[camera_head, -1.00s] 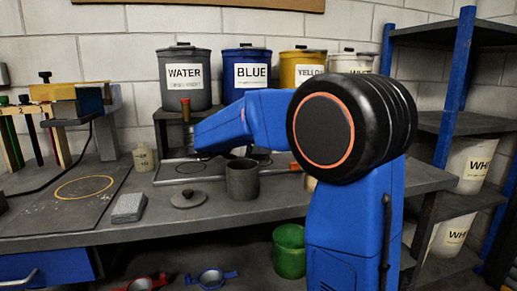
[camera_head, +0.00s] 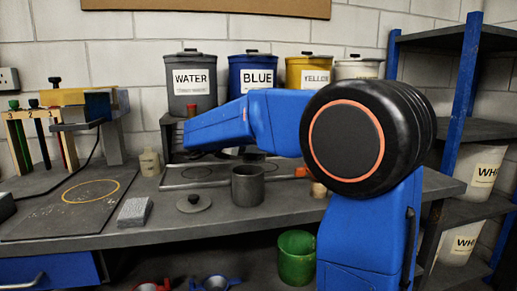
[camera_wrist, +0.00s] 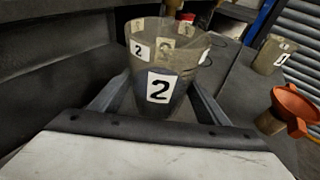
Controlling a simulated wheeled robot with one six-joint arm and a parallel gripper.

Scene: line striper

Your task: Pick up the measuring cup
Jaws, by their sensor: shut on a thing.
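The measuring cup (camera_wrist: 165,88) is a grey, slightly see-through cup with white "2" labels. In the wrist view it stands upright between the two fingers of my gripper (camera_wrist: 157,100), which is shut on it. Its lower part is hidden by the gripper's body. I cannot tell whether its base touches a surface. In the head view my blue arm and its black joint hide the gripper and this cup.
A second labelled cup (camera_wrist: 272,55) and an orange funnel (camera_wrist: 294,108) are at the right in the wrist view. On the bench are a grey pot (camera_head: 248,185), a lid (camera_head: 194,203) and a grey block (camera_head: 134,212). Labelled buckets (camera_head: 192,82) stand behind.

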